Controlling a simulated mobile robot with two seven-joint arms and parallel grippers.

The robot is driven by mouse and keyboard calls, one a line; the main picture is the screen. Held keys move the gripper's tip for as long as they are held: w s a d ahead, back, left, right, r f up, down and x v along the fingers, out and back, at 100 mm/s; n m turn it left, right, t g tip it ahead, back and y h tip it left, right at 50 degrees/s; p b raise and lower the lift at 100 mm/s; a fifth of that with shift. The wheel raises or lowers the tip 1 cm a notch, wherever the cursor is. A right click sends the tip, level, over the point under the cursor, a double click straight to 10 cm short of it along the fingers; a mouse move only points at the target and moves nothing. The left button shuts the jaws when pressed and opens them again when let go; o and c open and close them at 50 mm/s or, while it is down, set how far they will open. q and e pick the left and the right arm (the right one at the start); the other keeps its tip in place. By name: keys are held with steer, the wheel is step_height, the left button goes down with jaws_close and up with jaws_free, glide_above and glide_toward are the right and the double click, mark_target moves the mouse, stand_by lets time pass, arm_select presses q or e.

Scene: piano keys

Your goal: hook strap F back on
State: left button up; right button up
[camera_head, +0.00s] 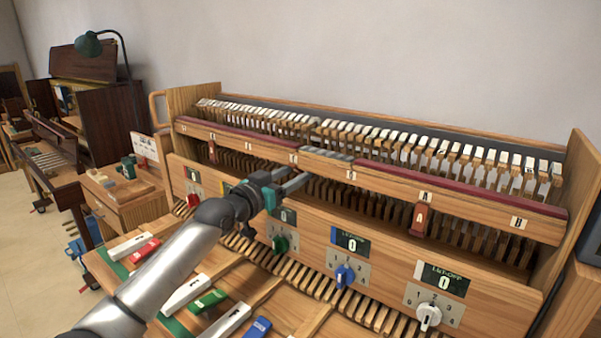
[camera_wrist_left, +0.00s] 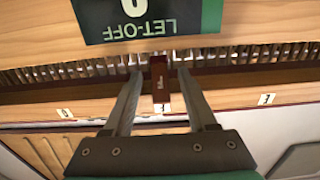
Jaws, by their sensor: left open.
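Strap F, a dark red-brown strap (camera_wrist_left: 160,84), shows in the left wrist view between my left gripper's fingertips (camera_wrist_left: 159,73), with a gap on each side. Its lower end in that picture lies by a white label on the wooden rail; whether it is hooked there I cannot tell. In the head view my left gripper (camera_head: 297,177) is open and reaches to the rail (camera_head: 473,203) near its middle, hiding the strap. My right gripper is not in view.
A similar strap (camera_head: 419,220) marked A hangs on the rail further right. Let-off panels with a green knob (camera_head: 281,244), blue knob (camera_head: 345,277) and white knob (camera_head: 428,317) sit below. Coloured tools, including a green block (camera_head: 208,301), lie at the front left.

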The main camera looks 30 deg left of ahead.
mark_target(298, 172)
arm_select(q)
steer(key=shift+w+d, duration=0.15)
steer(key=shift+w, duration=1.45)
steer(key=shift+c, duration=0.2)
jaws_close()
